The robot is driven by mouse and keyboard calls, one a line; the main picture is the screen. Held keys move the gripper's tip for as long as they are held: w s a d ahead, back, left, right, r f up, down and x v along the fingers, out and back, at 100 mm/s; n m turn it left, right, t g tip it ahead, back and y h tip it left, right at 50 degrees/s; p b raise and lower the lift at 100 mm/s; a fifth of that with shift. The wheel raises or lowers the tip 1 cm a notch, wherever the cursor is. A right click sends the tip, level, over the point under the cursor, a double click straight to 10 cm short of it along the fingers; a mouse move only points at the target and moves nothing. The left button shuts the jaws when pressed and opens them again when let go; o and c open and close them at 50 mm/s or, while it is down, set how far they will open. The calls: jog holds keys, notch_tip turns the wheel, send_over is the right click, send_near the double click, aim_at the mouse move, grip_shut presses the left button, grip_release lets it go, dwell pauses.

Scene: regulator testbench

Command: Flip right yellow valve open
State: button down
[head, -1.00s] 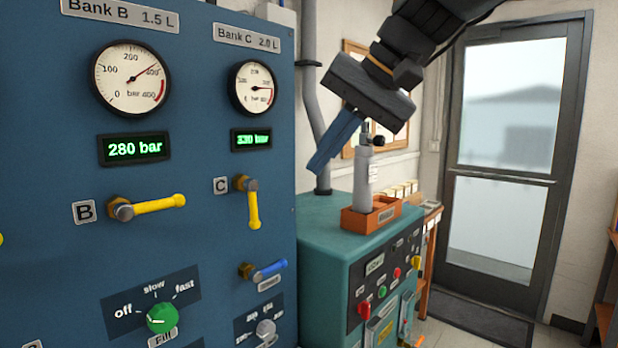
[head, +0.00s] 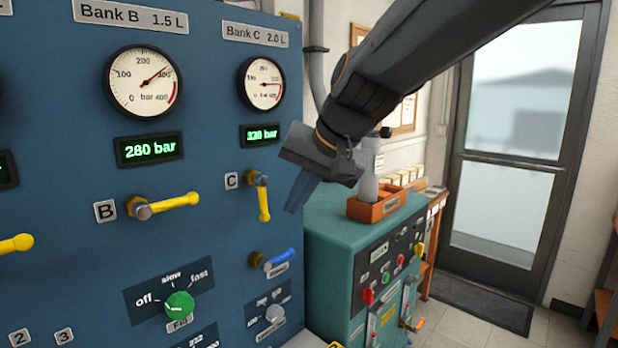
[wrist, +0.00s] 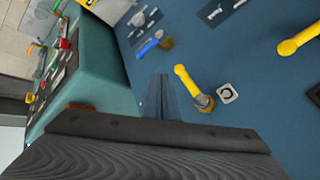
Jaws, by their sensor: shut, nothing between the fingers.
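The right yellow valve (head: 262,198), beside the C label (head: 232,181), has its handle pointing down on the blue panel. It also shows in the wrist view (wrist: 187,82), beside the fingertips. The yellow valve at B (head: 168,206) has its handle lying sideways, pointing right. My gripper (head: 292,211) is shut and empty, its blue fingers just right of the C valve's handle in the head view. In the wrist view my gripper (wrist: 161,78) points at the panel, with a small gap in the picture to the handle. I cannot tell whether they touch.
A blue valve handle (head: 277,260) sits below the C valve. A green knob (head: 180,304) is at lower left. A teal cabinet (head: 330,240) stands right of the panel, with an orange tray (head: 377,208) on top. The door (head: 510,150) is far right.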

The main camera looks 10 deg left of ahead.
aim_at(263, 200)
jog(key=shift+s+a+r+p, duration=0.1)
jog(key=shift+a+p, duration=0.45)
jog(key=shift+a, duration=0.95)
jog(key=shift+s+a, duration=0.15)
jog(key=shift+a, duration=0.15)
jog(key=shift+r, duration=0.15)
